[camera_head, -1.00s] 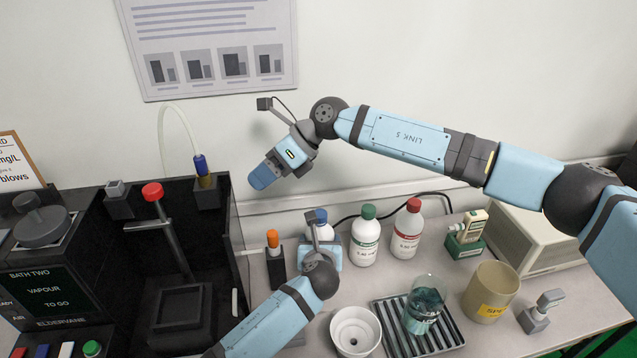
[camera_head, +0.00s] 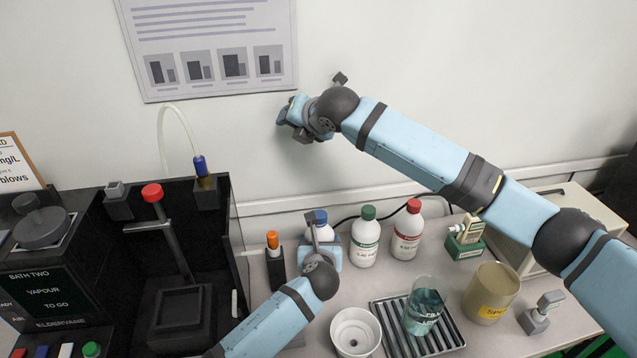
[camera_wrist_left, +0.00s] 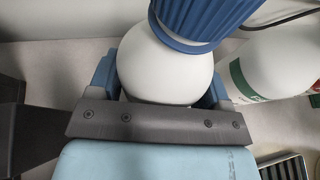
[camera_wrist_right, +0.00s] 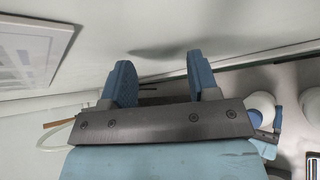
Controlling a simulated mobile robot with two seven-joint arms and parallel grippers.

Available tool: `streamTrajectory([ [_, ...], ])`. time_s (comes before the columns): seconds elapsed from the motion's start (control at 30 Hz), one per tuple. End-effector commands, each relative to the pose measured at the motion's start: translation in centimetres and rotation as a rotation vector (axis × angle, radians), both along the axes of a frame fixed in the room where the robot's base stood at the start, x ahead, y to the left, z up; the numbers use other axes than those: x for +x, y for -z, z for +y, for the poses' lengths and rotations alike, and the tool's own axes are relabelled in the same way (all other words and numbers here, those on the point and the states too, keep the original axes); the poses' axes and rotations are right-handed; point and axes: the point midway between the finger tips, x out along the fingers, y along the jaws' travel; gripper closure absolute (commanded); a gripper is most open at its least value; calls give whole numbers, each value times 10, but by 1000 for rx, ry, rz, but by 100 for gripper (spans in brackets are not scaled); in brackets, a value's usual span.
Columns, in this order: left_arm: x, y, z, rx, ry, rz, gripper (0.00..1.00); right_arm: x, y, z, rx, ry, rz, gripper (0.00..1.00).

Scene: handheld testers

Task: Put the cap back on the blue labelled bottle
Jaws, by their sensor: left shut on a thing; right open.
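The blue labelled bottle (camera_head: 322,232) is white and stands upright at the back of the bench, partly hidden by my left arm. The ribbed blue cap (camera_head: 320,216) sits on its top; it fills the top of the left wrist view (camera_wrist_left: 205,18), above the bottle's white shoulder (camera_wrist_left: 165,70). I cannot tell whether it is screwed tight. My left gripper (camera_head: 320,252) is shut around the bottle's body, a blue finger on each side. My right gripper (camera_head: 288,115) is raised by the wall, well above the bottle. In the right wrist view its fingers (camera_wrist_right: 160,82) are apart and empty.
A green-capped bottle (camera_head: 365,240) stands just right of the held bottle, with a red-capped bottle (camera_head: 407,235) beyond. An orange-topped tester (camera_head: 274,255) stands close on the left. A beaker (camera_head: 424,310) on a ribbed tray and a white bowl (camera_head: 355,332) are in front.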

Motion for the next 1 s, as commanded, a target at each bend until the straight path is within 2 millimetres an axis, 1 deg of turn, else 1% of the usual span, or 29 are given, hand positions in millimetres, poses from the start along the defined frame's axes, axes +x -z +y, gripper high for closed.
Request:
streamTrajectory([
  [0.03, 0, -1, 0, 0, 0, -2, 94, -2, 17, -3, -88, 1, 79, 45],
  [0.1, 0, -1, 0, -1, 0, -2, 94, -10, 40, -10, -217, -16, 192, 45],
  [0.13, 0, -1, 0, -1, 0, -2, 94, -14, 49, -13, -270, -29, 242, 45],
  [0.2, 0, -1, 0, -1, 0, -2, 94, -27, 66, -19, -385, -70, 356, 45],
  [0.33, 0, -1, 0, -1, 0, -2, 94, -50, 86, -32, -560, -166, 539, 45],
  [0.4, 0, -1, 0, -1, 0, -2, 94, -61, 92, -37, -628, -218, 614, 45],
  [0.5, 0, -1, 0, -1, 0, -2, 94, -72, 95, -43, -692, -276, 691, 45],
  [0.6, 0, -1, 0, -1, 0, -2, 94, -79, 96, -46, -726, -310, 732, 45],
  [1.0, 0, -2, 0, -1, 1, -2, 94, -80, 98, -47, -737, -320, 745, 45],
])
